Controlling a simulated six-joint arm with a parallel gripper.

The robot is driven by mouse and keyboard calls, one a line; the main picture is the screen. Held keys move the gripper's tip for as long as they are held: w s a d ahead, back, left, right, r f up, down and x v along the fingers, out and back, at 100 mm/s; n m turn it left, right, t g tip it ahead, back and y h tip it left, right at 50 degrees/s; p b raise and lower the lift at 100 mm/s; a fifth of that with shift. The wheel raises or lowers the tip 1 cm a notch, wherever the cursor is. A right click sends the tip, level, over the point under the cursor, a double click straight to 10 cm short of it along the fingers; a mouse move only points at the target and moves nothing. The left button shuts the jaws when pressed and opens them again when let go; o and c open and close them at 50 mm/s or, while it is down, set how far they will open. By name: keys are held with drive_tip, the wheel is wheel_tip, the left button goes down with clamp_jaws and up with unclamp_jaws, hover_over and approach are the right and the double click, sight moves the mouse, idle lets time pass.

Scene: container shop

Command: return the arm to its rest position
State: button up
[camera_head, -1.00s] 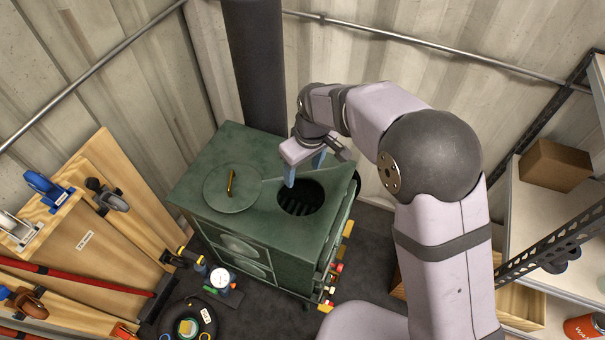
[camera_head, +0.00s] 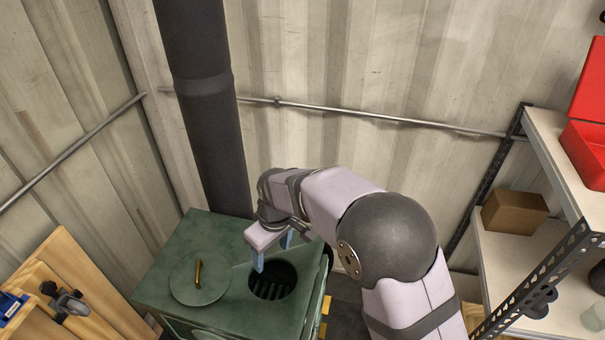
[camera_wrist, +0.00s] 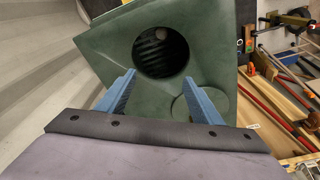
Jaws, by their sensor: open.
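My gripper (camera_head: 272,254) is open and empty, with two blue fingers. In the head view it hangs above the green stove (camera_head: 225,318), near the round opening (camera_head: 272,280) in its top. In the wrist view the fingers (camera_wrist: 158,95) stand wide apart with nothing between them. The opening (camera_wrist: 160,52) lies beyond the fingertips, with dark grate bars and a small pale round thing inside. The round lid (camera_head: 200,278) with a brass handle lies on the stove top, left of the opening.
A black stovepipe (camera_head: 205,110) rises behind the stove, close to my gripper. Corrugated walls with a metal rail (camera_head: 370,118) stand behind. A shelf at right holds a cardboard box (camera_head: 514,211) and a red case (camera_head: 588,150). A wooden tool board (camera_head: 75,270) leans at left.

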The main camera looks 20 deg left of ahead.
drive_tip(key=s+d+f+m+g+h, duration=0.2)
drive_tip(key=s+d+f+m+h, duration=0.3)
drive_tip(key=s+d, duration=0.7)
drive_tip(key=s+d+r+m+y, duration=0.1)
drive_tip(key=s+d+r+m, duration=0.1)
drive_tip(key=d, duration=0.6)
drive_tip(key=s+d+r+m+y, duration=0.1)
drive_tip(key=s+d+r+y, duration=0.15)
drive_tip(key=d, duration=0.55)
drive_tip(key=w+d+r+m+t, duration=0.1)
drive_tip(key=w+d+r+m, duration=0.2)
drive_tip(key=d, duration=0.4)
drive_tip(key=shift+m, duration=0.7)
